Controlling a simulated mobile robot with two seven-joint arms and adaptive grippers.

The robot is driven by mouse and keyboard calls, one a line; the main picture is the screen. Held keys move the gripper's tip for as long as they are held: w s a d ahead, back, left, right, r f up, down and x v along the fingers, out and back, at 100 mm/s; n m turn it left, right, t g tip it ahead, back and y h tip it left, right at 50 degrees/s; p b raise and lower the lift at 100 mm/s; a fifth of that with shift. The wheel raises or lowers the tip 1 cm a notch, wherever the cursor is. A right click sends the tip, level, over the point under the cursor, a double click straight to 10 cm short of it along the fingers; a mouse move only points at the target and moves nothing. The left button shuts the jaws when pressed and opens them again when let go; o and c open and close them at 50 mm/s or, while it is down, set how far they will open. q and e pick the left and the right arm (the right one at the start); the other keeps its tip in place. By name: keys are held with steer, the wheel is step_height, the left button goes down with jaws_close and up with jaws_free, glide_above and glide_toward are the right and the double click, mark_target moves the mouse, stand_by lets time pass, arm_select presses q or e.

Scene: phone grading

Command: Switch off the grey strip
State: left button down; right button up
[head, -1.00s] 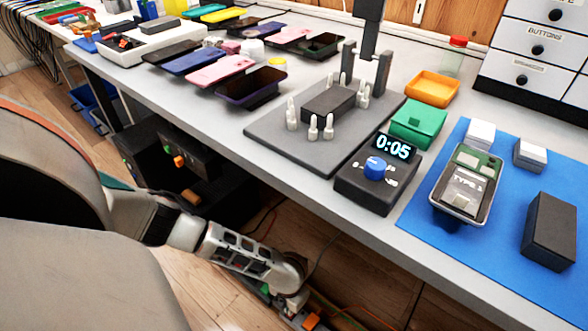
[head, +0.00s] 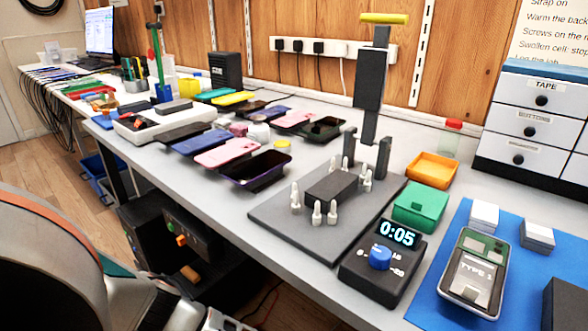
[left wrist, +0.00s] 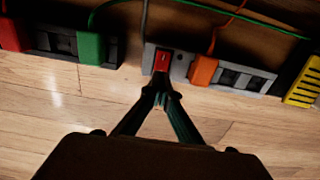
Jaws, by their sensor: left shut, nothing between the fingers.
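The grey strip (left wrist: 182,66) lies on the wooden floor in the left wrist view. It has a red switch (left wrist: 162,62) near its left end, an orange plug (left wrist: 204,70) beside that, and dark sockets to the right. My left gripper (left wrist: 162,82) is shut and empty. Its fingertips are right at the near side of the red switch; I cannot tell if they touch it. Whether the switch is on or off is too small to tell. The strip and left gripper are outside the head view. My right gripper is in neither view.
A dark strip (left wrist: 62,42) with red and green plugs lies to the left. A yellow and black object (left wrist: 304,82) is to the right. Cables run behind the strips. In the head view, the workbench (head: 230,268) stands over dark equipment. A white socket rail (head: 298,46) is on the wall.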

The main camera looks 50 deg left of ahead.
arm_select(q)
steer(key=shift+f, duration=0.15)
stand_by(0.5)
steer(key=shift+f, duration=0.95)
steer(key=shift+w+r+p, duration=0.2)
steer(key=shift+r+p, duration=0.9)
steer(key=shift+r, duration=0.35)
steer(key=shift+r+p, duration=1.25)
steer(key=shift+r, duration=0.65)
steer(key=shift+s+r, duration=0.15)
steer(key=shift+r, duration=0.05)
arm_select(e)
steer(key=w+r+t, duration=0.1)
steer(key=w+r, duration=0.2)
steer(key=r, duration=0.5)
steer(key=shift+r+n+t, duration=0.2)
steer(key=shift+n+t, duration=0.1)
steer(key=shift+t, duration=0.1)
arm_select(q)
steer(key=shift+s, duration=0.1)
